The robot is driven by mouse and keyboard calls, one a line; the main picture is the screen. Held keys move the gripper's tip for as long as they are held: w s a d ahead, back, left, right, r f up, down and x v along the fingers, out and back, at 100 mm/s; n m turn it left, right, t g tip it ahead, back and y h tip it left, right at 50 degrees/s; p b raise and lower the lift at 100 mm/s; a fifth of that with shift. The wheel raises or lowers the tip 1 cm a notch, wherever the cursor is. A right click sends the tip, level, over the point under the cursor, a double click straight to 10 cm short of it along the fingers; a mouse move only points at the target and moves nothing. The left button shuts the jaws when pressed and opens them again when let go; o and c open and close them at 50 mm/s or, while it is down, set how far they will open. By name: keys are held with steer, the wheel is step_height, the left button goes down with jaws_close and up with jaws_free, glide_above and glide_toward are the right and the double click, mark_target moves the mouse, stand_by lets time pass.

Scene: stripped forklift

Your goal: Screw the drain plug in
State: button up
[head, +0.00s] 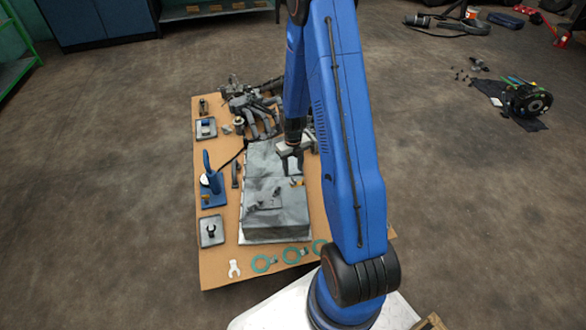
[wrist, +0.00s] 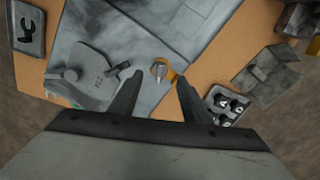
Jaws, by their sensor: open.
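My gripper (wrist: 157,92) is open and empty, its two dark fingers spread apart. In the head view my gripper (head: 291,163) hangs over the grey housing (head: 262,222). Just beyond the fingertips in the wrist view is a small silver-grey part, which looks like the drain plug (wrist: 161,70), with a yellow-orange ring or holder (wrist: 172,75) around it. The yellow piece also shows small beside my gripper in the head view (head: 297,183). I cannot tell whether the plug sits in a hole.
A grey plate with a small lever (wrist: 103,78) lies left of the plug. A dark tray with round parts (wrist: 228,104) is at right. Green rings (head: 262,264), a blue tool on a stand (head: 212,178) and an engine-like assembly (head: 250,105) stand around the housing on the brown board (head: 220,272).

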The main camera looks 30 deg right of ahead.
mark_target(293, 177)
step_height(293, 177, up, 17)
steer(key=shift+r, duration=0.2)
stand_by(0.5)
